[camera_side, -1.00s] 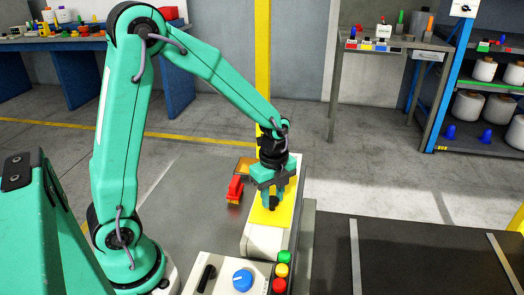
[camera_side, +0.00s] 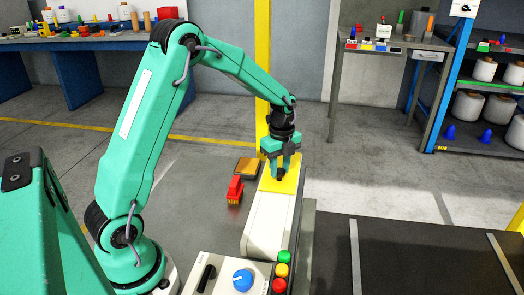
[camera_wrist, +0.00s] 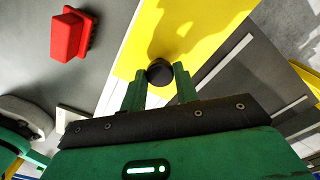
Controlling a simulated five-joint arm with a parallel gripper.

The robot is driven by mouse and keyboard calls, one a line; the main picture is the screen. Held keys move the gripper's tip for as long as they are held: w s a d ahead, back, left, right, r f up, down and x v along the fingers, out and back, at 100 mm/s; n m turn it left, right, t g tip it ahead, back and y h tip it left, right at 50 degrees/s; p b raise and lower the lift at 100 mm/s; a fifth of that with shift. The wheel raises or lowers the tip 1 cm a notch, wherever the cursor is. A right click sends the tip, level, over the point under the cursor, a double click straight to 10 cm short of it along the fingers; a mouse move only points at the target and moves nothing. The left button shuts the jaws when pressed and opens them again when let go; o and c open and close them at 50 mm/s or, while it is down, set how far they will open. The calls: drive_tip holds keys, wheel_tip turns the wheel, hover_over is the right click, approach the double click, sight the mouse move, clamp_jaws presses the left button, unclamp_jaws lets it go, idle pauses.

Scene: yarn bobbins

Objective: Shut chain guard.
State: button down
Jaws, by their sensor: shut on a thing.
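The chain guard (camera_side: 287,187) is a flat yellow plate on top of a long off-white housing (camera_side: 268,224). It lies over the far part of the housing, and the near part of the housing top is bare. A round black knob (camera_wrist: 159,72) stands on the yellow guard (camera_wrist: 190,30) in the wrist view. My gripper (camera_side: 281,173) is shut on this knob from above, with one finger on each side of it. My gripper (camera_wrist: 160,82) partly hides the guard in the side view.
A red block (camera_side: 235,188) and an orange-brown pad (camera_side: 248,165) lie on the grey table left of the housing. A control box with a blue dial (camera_side: 242,281) and coloured buttons is in front. A dark belt (camera_side: 420,260) runs at right.

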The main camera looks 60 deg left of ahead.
drive_tip(key=shift+w+a+r, duration=0.1)
drive_tip(key=shift+w+a, duration=0.15)
drive_tip(key=c, duration=1.1)
unclamp_jaws()
drive_tip(key=shift+c, duration=0.2)
drive_tip(key=shift+o, duration=0.4)
drive_tip(key=shift+d, duration=0.1)
drive_tip(key=shift+s+r, duration=0.1)
drive_tip(key=shift+r, duration=3.75)
